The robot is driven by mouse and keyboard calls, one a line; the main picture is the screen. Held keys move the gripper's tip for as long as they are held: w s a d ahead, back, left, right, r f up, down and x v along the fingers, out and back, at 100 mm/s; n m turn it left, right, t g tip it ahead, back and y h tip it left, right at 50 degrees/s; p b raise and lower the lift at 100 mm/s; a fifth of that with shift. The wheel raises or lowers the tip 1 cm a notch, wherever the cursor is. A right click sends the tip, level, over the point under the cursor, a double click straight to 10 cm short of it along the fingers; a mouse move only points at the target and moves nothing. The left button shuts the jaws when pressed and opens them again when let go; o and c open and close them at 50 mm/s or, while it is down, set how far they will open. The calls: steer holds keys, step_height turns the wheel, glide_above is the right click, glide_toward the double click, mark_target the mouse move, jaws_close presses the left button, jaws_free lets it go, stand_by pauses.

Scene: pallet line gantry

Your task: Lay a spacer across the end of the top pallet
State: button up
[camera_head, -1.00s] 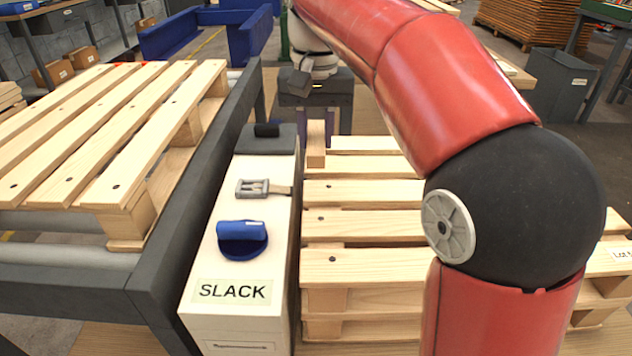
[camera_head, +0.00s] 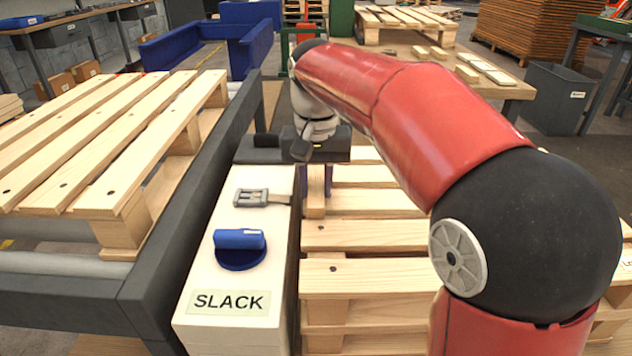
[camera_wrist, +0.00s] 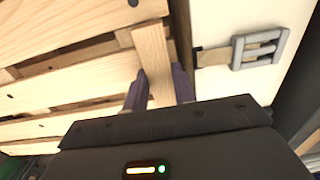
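The top pallet (camera_head: 385,237) is pale slatted wood, on a stack right of the white cabinet marked SLACK. My gripper (camera_head: 316,182) is over its left end, fingers pointing down. In the wrist view my gripper (camera_wrist: 159,92) has its two purple fingers on either side of a short wooden spacer (camera_wrist: 152,55), seemingly pressed against it. The spacer (camera_head: 315,205) also shows in the head view, running along the pallet's left end, across the slats. Whether it touches the slats or hangs just above them I cannot tell. My arm hides the pallet's right part.
The white cabinet (camera_head: 205,325) stands close left of the pallet stack, with a blue knob (camera_head: 240,248) and a metal buckle (camera_head: 262,198) on top. Beyond it are a dark conveyor frame (camera_head: 170,265) and another pallet (camera_head: 90,140). A table (camera_head: 510,85) with wood pieces is behind.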

mark_target(316, 188)
steer(key=o, duration=0.4)
steer(key=shift+o, duration=0.2)
step_height(316, 188, up, 12)
steer(key=p, duration=0.3)
steer(key=shift+r, duration=0.1)
